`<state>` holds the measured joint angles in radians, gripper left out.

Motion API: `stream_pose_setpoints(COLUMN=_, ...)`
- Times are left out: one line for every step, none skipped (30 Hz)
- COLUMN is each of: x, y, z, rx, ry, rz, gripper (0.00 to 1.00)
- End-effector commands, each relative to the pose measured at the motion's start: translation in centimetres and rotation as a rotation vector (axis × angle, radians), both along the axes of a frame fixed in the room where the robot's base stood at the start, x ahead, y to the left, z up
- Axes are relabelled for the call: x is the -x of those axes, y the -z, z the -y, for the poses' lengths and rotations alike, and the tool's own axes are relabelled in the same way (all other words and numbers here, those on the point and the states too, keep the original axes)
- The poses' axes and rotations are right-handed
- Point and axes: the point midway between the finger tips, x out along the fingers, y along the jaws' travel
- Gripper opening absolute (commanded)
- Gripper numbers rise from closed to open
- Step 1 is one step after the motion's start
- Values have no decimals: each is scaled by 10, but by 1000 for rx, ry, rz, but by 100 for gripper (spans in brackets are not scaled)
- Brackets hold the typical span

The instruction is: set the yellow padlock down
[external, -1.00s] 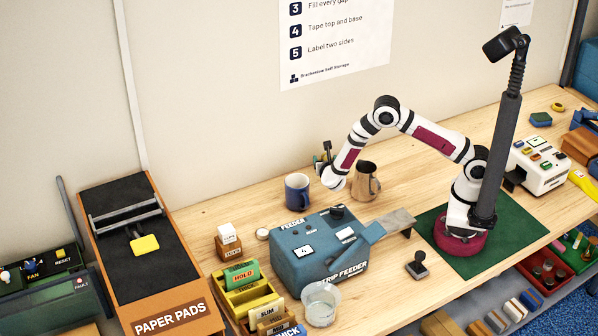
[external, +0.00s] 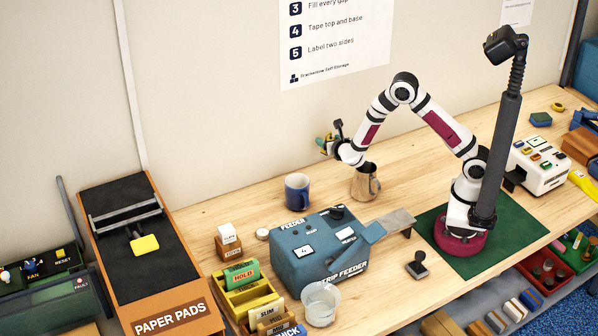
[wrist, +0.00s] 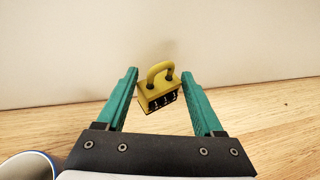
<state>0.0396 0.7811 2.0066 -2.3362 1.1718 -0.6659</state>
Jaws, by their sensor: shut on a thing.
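The yellow padlock (wrist: 158,95) has a yellow shackle and a dark band of number dials. In the wrist view it sits between the two teal fingers of my gripper (wrist: 160,76), which is shut on it. The padlock is tilted, its shackle pointing away from the gripper. In the external view my gripper (external: 328,145) is raised above the back of the wooden bench (external: 240,208), near the wall. The padlock is only a tiny yellow patch there, partly hidden by the fingers.
A blue mug (external: 297,192) stands below and left of my gripper; its rim (wrist: 28,160) shows in the wrist view's lower left corner. The blue strip feeder (external: 320,255) is in front.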

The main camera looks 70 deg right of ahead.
Motion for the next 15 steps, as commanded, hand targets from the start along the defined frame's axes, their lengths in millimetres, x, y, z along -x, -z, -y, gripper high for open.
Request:
stream_pose_setpoints(x=-21, y=3, z=-13, rx=0, ry=-56, rz=2, gripper=0)
stream_pose_setpoints(x=-35, y=4, z=-23, rx=1, ry=-97, rz=3, gripper=0)
stream_pose_setpoints(x=-54, y=6, z=-37, rx=0, ry=-153, rz=3, gripper=0)
stream_pose_setpoints(x=-69, y=7, z=-49, rx=1, ry=-199, rz=4, gripper=0)
stream_pose_setpoints(x=-84, y=8, z=-62, rx=1, ry=-247, rz=4, gripper=0)
stream_pose_setpoints(x=-104, y=10, z=-82, rx=2, ry=-315, rz=3, gripper=0)
stream_pose_setpoints(x=-118, y=11, z=-97, rx=1, ry=-366, rz=3, gripper=0)
stream_pose_setpoints(x=-132, y=12, z=-113, rx=2, ry=-419, rz=3, gripper=0)
stream_pose_setpoints(x=-148, y=13, z=-133, rx=2, ry=-484, rz=3, gripper=0)
stream_pose_setpoints(x=-159, y=13, z=-148, rx=3, ry=-533, rz=1, gripper=0)
stream_pose_setpoints(x=-168, y=14, z=-162, rx=2, ry=-575, rz=1, gripper=0)
stream_pose_setpoints(x=-179, y=14, z=-180, rx=2, ry=-629, rz=2, gripper=0)
stream_pose_setpoints(x=-186, y=14, z=-191, rx=1, ry=-662, rz=2, gripper=0)
stream_pose_setpoints(x=-191, y=14, z=-202, rx=1, ry=-694, rz=1, gripper=0)
stream_pose_setpoints(x=-197, y=15, z=-214, rx=2, ry=-730, rz=0, gripper=0)
